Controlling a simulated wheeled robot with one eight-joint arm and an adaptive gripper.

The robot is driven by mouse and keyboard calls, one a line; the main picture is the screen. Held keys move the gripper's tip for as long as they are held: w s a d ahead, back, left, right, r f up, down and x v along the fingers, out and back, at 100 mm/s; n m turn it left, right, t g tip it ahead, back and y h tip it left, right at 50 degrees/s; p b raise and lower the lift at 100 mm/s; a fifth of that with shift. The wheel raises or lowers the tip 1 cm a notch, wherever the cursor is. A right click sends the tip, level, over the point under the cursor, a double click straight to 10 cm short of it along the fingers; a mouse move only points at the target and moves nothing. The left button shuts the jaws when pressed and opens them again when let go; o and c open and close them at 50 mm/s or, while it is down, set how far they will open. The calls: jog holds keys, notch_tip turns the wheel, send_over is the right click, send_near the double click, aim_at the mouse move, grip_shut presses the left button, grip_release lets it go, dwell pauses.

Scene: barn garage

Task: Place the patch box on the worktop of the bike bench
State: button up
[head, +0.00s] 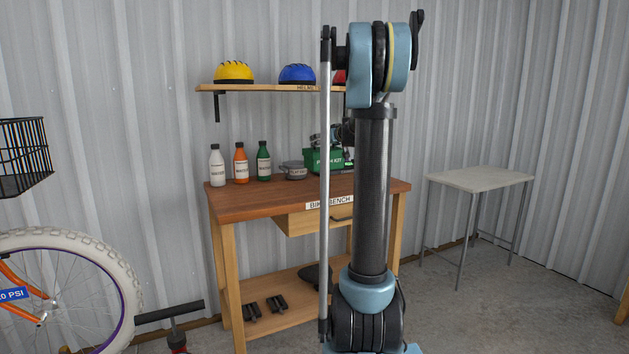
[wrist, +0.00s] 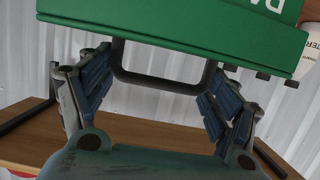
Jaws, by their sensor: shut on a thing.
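The patch box is a green case (head: 318,161) with white lettering and a dark handle. In the head view it is over the back of the brown worktop (head: 250,203) of the bike bench, partly hidden by my arm. I cannot tell whether its underside touches the worktop. My gripper (head: 327,138) is right above it, partly hidden. In the wrist view the green box (wrist: 190,22) fills the top, and my gripper (wrist: 160,78) has its fingers at both sides of the dark handle, shut on it.
A shelf (head: 265,88) with helmets hangs above. The worktop's front left is clear. A small pale table (head: 480,179) stands at right, a bike (head: 60,290) at left.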

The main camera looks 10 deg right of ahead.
aim_at(321, 161)
jog(key=f, duration=0.2)
jog(key=a+f, duration=0.1)
jog(key=f, duration=0.2)
jog(key=shift+a, duration=0.15)
jog(key=shift+f, duration=1.95)
jog(key=o, duration=1.1)
